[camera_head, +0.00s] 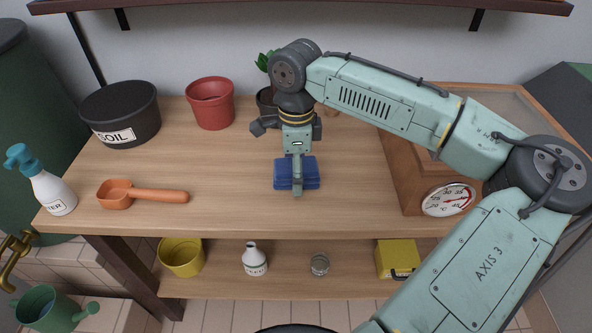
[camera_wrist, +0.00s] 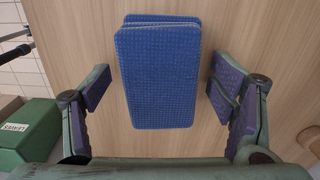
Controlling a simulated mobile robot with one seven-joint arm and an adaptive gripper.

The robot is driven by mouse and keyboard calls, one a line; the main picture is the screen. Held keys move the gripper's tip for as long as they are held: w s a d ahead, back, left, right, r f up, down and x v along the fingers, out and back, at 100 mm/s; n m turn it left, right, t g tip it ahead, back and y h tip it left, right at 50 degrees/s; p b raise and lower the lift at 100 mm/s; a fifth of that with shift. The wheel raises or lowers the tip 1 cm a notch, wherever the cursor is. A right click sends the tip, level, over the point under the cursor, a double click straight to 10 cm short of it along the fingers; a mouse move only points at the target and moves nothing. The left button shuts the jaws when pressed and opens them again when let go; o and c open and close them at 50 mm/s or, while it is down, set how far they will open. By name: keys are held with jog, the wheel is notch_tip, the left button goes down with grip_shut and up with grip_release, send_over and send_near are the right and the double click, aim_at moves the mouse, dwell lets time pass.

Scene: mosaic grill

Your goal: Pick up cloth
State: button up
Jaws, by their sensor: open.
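The cloth (camera_head: 312,173) is a folded blue textured pad lying flat on the wooden tabletop, near the middle of its front part. It also shows in the wrist view (camera_wrist: 158,75), long side pointing away from me. My gripper (camera_head: 297,165) is above the cloth and hides part of it in the head view. In the wrist view my gripper (camera_wrist: 158,95) is open, with one finger on the left and one on the right of the cloth. Gaps of bare wood show between each finger and the cloth. I cannot tell the exact height of the fingertips.
A soil pot (camera_head: 121,114), a red pot (camera_head: 210,103) and a plant pot (camera_head: 267,101) are behind. A wooden box with a dial (camera_head: 449,199) is right. Bare wood surrounds the cloth.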

jog(key=shift+c, duration=0.4)
jog(key=c, duration=1.1)
jog(key=shift+r, duration=0.15)
jog(key=shift+r, duration=0.6)
notch_tip(320, 180, up, 2)
jog(key=shift+r+b, duration=0.1)
jog(key=shift+b, duration=0.5)
jog(key=s+b, duration=0.1)
jog(key=s, duration=0.4)
jog(key=s+r+b, duration=0.1)
jog(key=s, duration=0.4)
jog(key=s+b, duration=0.1)
jog(key=s, duration=0.5)
jog(key=shift+a+r, duration=0.2)
jog(key=shift+a, duration=0.2)
